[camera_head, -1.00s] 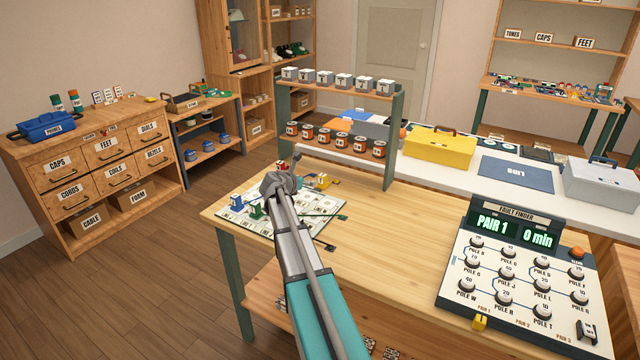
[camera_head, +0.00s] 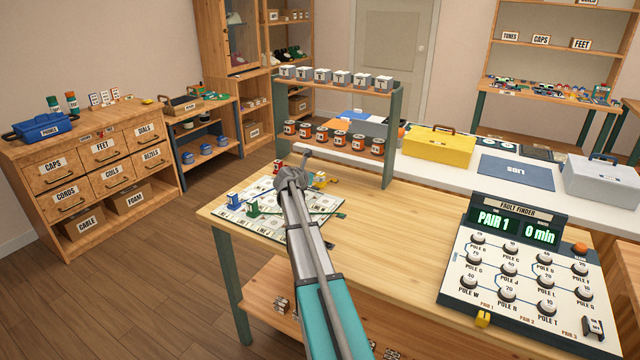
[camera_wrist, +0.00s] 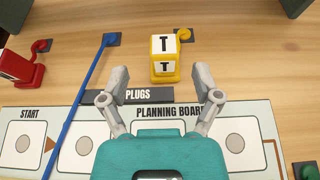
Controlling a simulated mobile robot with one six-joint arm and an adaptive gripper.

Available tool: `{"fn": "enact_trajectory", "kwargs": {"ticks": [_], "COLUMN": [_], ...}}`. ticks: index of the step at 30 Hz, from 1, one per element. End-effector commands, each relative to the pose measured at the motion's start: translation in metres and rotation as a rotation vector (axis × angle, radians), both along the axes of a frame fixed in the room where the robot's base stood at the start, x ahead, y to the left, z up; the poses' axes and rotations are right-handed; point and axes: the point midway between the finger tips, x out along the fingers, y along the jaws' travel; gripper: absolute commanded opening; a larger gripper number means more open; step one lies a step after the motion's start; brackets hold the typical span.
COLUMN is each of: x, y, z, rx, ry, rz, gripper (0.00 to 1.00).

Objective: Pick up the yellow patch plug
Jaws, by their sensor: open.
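The yellow patch plug (camera_wrist: 164,58) stands on the wooden bench just beyond the board's PLUGS label, with T on white faces. In the head view it (camera_head: 321,181) shows partly, right beside my gripper (camera_head: 292,176). In the wrist view my gripper (camera_wrist: 162,78) is open and empty; its two fingers point toward the plug, one on each side of its near end. I cannot tell the height gap between fingers and plug. A yellow curl of cord (camera_wrist: 184,35) lies behind the plug.
A red plug (camera_wrist: 20,68) stands at the left, and a blue cord (camera_wrist: 84,95) runs across the board (camera_wrist: 272,135). Blue (camera_head: 234,200) and green (camera_head: 254,208) plugs stand on the board. A can rack (camera_head: 395,140) rises behind; the Fault Finder panel (camera_head: 455,275) is right.

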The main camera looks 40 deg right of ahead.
Motion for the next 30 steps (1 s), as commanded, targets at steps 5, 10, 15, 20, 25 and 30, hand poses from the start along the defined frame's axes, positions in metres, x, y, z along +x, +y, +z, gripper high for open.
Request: {"fn": "enact_trajectory", "kwargs": {"ticks": [5,10,15,20,25,30], "x": [0.0,0.001,0.005,0.011,0.015,0.015], "y": [0.0,-0.002,-0.016,-0.033,-0.044,-0.045], "z": [0.0,-0.001,-0.007,-0.014,-0.019,-0.018], "rx": [0.0,0.0,0.0,0.0,0.0,0.0], "ry": [0.0,0.0,-0.001,-0.001,0.001,0.001], "rz": [0.0,0.0,-0.001,0.0,0.001,0.001], "gripper": [0.81,0.81,0.81,0.81,0.81,0.81]}}
